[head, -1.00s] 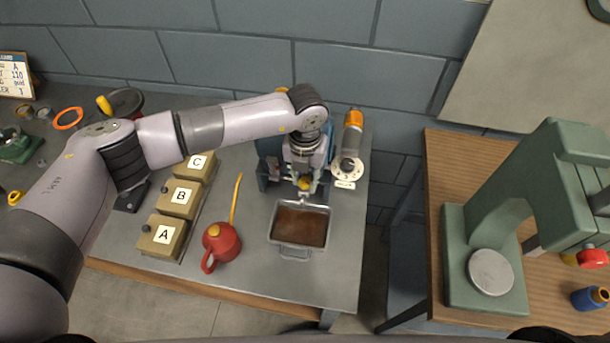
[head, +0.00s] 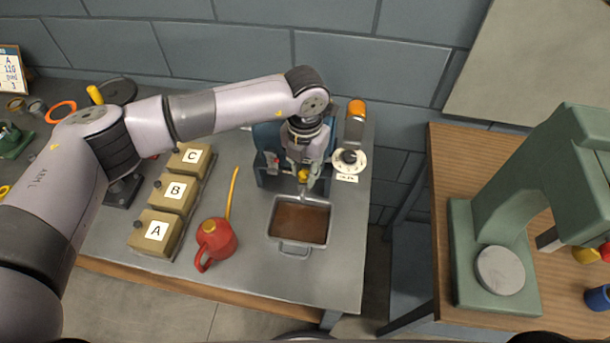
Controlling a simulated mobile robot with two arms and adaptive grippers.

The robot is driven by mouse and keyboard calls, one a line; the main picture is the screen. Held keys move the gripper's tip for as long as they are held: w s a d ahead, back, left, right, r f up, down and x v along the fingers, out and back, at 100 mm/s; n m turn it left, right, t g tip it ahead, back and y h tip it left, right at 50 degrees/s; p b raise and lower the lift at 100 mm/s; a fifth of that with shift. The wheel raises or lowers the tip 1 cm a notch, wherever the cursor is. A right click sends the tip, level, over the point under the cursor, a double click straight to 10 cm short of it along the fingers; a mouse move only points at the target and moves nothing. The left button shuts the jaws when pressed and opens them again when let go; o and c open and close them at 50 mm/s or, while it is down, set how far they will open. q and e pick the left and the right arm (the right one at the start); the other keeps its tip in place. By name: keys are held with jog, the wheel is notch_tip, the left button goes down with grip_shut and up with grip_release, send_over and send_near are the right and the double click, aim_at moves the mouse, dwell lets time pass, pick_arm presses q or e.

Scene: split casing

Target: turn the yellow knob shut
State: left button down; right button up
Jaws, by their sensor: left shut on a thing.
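The yellow knob (head: 303,175) shows between the fingers of my left gripper (head: 302,178), on the front of the blue-green casing (head: 266,140) at the back of the grey table. The left gripper points down and is shut on the knob. The wrist and fingers hide most of the casing and part of the knob. A grey tray (head: 273,235) with brown contents sits just in front, below the knob. My right gripper is not in view.
A red oilcan (head: 216,240) with a yellow spout stands left of the tray. Boxes marked A (head: 155,232), B (head: 174,193) and C (head: 190,158) line the left. A white dial (head: 349,161) and orange-topped cylinder (head: 356,120) stand right. A green press (head: 480,240) is on the wooden table.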

aim_at(305, 174)
pick_arm(q)
jog(key=m+b, duration=0.1)
jog(key=b, duration=0.1)
jog(key=m+b, duration=0.2)
jog(key=b, duration=0.1)
jog(key=m+b, duration=0.1)
jog(key=b, duration=0.1)
jog(key=shift+f+m, duration=0.25)
jog(key=shift+m, duration=0.15)
jog(key=shift+r+m+b, duration=0.25)
jog(key=shift+m+b, duration=0.75)
jog(key=shift+b, duration=0.2)
jog(key=c, duration=1.3)
grip_release()
jog(key=shift+r, duration=0.1)
jog(key=shift+r, duration=0.6)
jog(key=shift+s+r, duration=0.1)
jog(key=shift+r, duration=3.25)
